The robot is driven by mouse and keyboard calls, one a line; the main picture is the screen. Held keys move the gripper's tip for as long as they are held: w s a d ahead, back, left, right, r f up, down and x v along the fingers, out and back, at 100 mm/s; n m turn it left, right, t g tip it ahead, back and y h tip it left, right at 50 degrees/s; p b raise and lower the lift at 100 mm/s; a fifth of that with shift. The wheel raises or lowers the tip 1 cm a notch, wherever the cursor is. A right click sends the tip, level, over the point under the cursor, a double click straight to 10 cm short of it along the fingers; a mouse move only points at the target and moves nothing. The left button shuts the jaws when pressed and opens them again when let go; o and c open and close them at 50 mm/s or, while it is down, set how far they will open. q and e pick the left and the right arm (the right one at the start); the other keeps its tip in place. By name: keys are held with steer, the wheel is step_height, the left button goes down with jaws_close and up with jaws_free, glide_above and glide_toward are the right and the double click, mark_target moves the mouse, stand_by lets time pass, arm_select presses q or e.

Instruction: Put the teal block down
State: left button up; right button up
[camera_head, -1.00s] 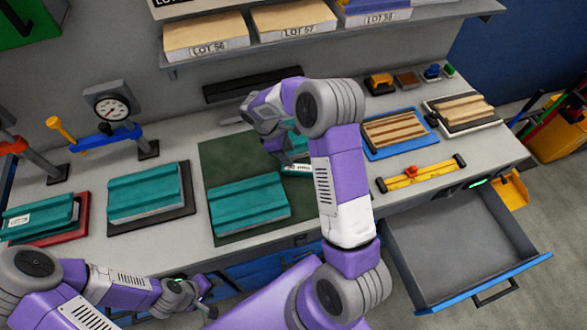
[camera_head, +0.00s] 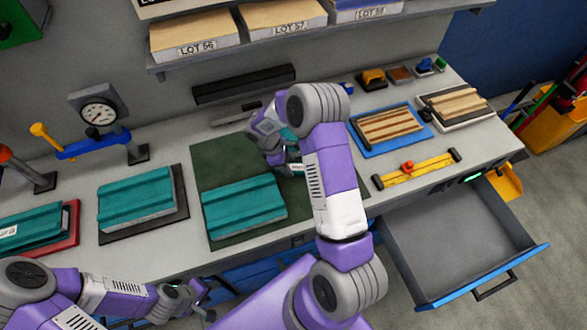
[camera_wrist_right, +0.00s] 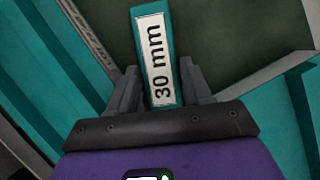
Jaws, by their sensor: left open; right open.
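The teal block with a white "30 mm" label (camera_wrist_right: 157,50) shows in the right wrist view between the two fingers of my right gripper (camera_wrist_right: 160,88). The fingers stand on either side of it, with little space; contact is unclear. In the head view, my right gripper (camera_head: 280,162) is low over the dark green mat (camera_head: 217,160), and only a small labelled part of the block (camera_head: 297,168) shows beside my arm. Whether the block rests on the mat is hard to see. My left gripper (camera_head: 203,297) is open and empty at the bench's front edge.
A large teal panel (camera_head: 243,203) lies on the mat, left of my right gripper. Another teal panel (camera_head: 136,200) lies further left. A blue tray of wooden strips (camera_head: 424,131) and a yellow level (camera_head: 415,171) are to the right. An open drawer (camera_head: 450,240) juts out front right.

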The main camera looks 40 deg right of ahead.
steer(key=c, duration=0.9)
